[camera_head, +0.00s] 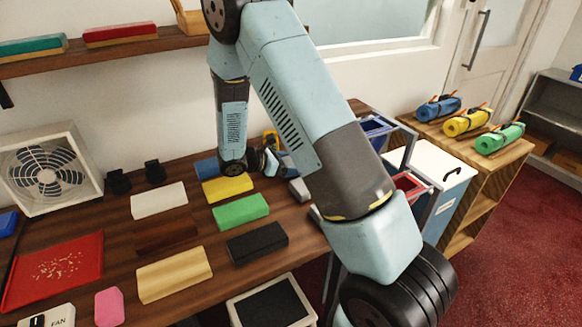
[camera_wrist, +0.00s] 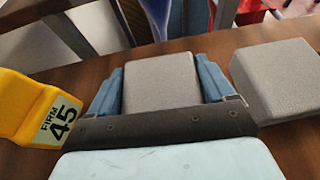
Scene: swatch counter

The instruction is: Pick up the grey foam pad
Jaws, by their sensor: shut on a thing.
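A grey foam pad (camera_wrist: 162,82) sits between the two blue fingers of my gripper (camera_wrist: 163,88) in the wrist view, with a finger against each side. My gripper is shut on it. I cannot tell whether the pad touches the counter. A second grey block (camera_wrist: 276,78) lies just to the right, apart from the right finger. In the head view my gripper (camera_head: 270,160) is at the back of the counter, and the held pad is hard to make out there. A grey block (camera_head: 299,190) shows in front of it, partly beside my arm.
A yellow piece marked "FIRM 45" (camera_wrist: 40,108) stands close left of my gripper. On the wooden counter (camera_head: 195,215) lie a yellow block (camera_head: 227,188), a green block (camera_head: 240,209), a black block (camera_head: 257,243) and others. A fan (camera_head: 47,168) stands left.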

